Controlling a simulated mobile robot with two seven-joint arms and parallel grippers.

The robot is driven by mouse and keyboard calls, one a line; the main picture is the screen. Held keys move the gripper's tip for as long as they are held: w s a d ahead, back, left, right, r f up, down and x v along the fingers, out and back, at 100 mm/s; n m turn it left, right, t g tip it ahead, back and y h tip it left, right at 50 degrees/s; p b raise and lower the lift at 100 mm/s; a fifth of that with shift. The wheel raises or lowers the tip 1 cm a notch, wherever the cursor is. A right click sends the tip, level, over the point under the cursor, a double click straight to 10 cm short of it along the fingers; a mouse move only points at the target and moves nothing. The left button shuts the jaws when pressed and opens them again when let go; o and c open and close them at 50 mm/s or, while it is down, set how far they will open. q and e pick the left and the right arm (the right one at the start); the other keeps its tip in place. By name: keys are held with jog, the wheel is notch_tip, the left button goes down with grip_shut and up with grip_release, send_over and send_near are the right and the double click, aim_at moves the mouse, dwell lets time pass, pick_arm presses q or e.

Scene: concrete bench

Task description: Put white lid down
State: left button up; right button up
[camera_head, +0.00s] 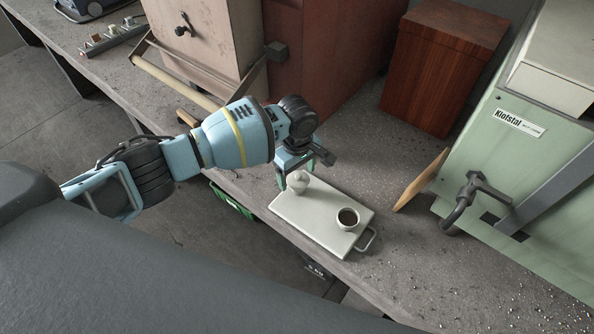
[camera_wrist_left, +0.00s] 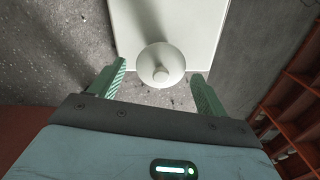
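The white lid (camera_head: 298,182), round with a small knob, is at the far left end of the pale tray (camera_head: 318,222) and appears to rest on it. The wrist view shows the lid (camera_wrist_left: 160,62) from above, overlapping the edge of the tray (camera_wrist_left: 200,20). My left gripper (camera_head: 295,175) is open over the lid. Its green fingers (camera_wrist_left: 158,88) stand on either side with a gap at each side. A small white pot (camera_head: 348,218) with a dark open top stands near the tray's right end. My right gripper is not in view.
A wooden box (camera_head: 432,75) and a green machine (camera_head: 530,150) with a dark handle stand at the back right. A tilted wooden board (camera_head: 421,180) is right of the tray. Small bits litter the concrete bench (camera_head: 415,270) at lower right.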

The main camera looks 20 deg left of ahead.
aim_at(297, 174)
pick_arm(q)
jog(key=shift+r, duration=0.2)
notch_tip(297, 174, up, 12)
jog(key=p, duration=0.2)
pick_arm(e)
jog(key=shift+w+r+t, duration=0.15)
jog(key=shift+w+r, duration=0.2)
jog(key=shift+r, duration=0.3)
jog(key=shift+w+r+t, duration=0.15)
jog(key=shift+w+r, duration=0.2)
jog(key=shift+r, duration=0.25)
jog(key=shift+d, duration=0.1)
